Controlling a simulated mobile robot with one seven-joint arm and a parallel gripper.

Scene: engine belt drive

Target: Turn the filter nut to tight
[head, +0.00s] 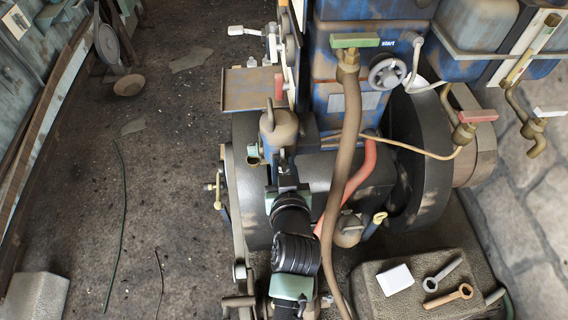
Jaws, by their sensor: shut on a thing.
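My arm reaches up from the bottom middle to a dome-topped, grey-brown canister (280,131) on the engine, which looks like the filter. My gripper (283,163) is at the canister's lower front, small in the picture and shut. The filter nut is hidden at the jaws, so its shape and how far it is turned cannot be made out. The canister stands upright.
A thick brown hose (347,150) and a red hose (362,180) run close right of my arm. A small green-and-brass fitting (254,155) is left of the canister. Two spanners (448,290) and a white card (395,279) lie on a block (375,302) at lower right.

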